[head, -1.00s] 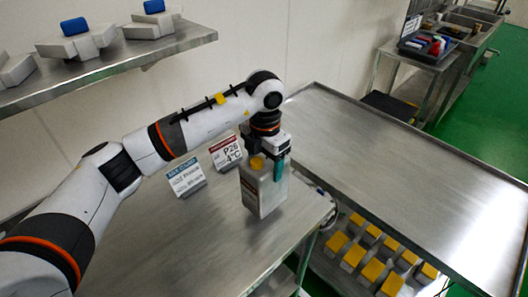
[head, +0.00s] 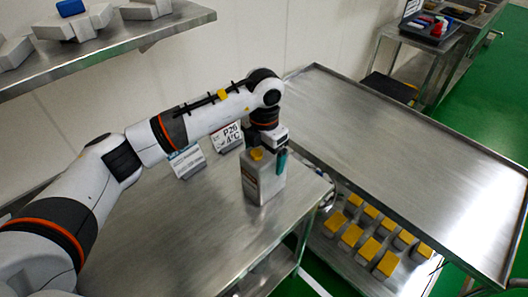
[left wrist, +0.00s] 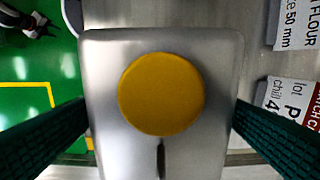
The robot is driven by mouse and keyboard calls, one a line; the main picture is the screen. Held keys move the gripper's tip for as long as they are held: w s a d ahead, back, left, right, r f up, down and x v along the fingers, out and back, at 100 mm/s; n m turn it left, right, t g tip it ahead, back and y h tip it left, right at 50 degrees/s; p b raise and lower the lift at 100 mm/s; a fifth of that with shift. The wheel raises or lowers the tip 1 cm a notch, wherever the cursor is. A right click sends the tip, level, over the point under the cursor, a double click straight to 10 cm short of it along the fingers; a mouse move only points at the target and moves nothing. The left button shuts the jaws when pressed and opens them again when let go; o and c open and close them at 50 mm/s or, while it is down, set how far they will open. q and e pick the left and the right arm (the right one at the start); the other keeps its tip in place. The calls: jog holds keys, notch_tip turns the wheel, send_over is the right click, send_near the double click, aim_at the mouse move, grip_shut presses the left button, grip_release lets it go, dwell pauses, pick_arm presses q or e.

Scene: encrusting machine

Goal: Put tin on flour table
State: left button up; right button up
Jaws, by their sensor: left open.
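The tin (head: 263,182) is a grey rectangular can with a round yellow cap. It appears to stand upright on the steel table (head: 150,235) at the left, near that table's right end. My left gripper (head: 270,158) is over the tin's top, with a teal finger beside it. In the left wrist view the tin's top and yellow cap (left wrist: 162,93) lie between the two dark green fingers, which are spread with visible gaps.
Two sign cards, one reading P26 4°C (head: 230,137), stand behind the tin. A large empty steel table (head: 410,150) is at the right. Several yellow-topped grey blocks (head: 370,248) sit below it. A wall shelf (head: 130,45) holds grey pieces at upper left.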

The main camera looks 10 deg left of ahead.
pick_arm(q)
jog(key=shift+r, duration=0.2)
notch_tip(320, 180, up, 12)
jog(key=b, duration=0.3)
jog(key=shift+f, duration=0.15)
